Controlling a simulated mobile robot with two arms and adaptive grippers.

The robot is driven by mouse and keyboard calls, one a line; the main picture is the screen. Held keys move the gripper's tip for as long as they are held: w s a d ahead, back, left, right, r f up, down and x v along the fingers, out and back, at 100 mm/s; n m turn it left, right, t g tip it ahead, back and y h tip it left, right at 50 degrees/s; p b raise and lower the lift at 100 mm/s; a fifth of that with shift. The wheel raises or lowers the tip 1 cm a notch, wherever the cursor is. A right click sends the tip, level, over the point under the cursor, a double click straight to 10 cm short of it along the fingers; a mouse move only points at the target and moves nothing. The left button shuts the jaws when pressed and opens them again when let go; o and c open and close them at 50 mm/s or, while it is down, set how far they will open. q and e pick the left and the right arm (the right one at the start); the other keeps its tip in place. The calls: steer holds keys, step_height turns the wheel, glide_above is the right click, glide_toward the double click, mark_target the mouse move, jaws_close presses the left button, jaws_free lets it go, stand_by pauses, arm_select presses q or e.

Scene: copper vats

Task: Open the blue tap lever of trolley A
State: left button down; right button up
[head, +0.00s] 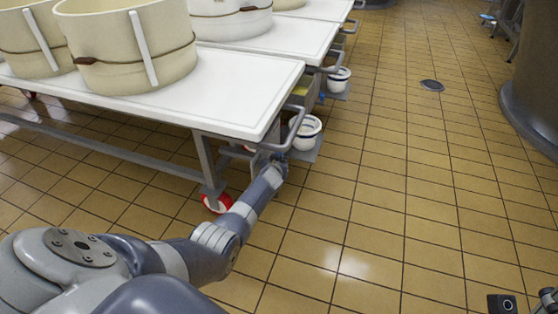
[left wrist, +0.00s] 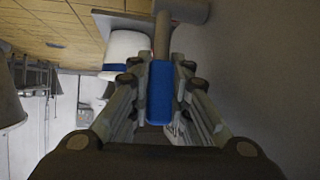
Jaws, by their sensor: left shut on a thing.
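The trolley (head: 240,95) nearest me has a white top, a grey frame and red wheels; I cannot read a letter on it. The blue tap lever (left wrist: 160,95) stands between the fingers of my left gripper (left wrist: 160,80) in the left wrist view. The fingers are shut on it from both sides. A metal stem joins the lever's far end. In the head view my left gripper (head: 275,163) is low at the trolley's right end, and the lever is hidden there. Dark parts of my right gripper (head: 547,300) show at the bottom right corner; its fingers are unclear.
A white bucket (head: 306,132) with a dark band stands just beyond my left gripper, and a second bucket (head: 338,79) stands farther back. A metal handle (head: 291,125) sticks out from the trolley end. Cream round moulds (head: 125,50) stand on top.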

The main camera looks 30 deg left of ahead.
arm_select(q)
steer(key=shift+r, duration=0.1)
steer(key=c, duration=1.5)
jaws_free()
steer(key=shift+s, duration=0.1)
steer(key=shift+s+d+r, duration=0.1)
steer(key=shift+s+r, duration=0.15)
steer(key=shift+s, duration=0.2)
steer(key=shift+v, duration=5.35)
steer(key=shift+d, duration=0.15)
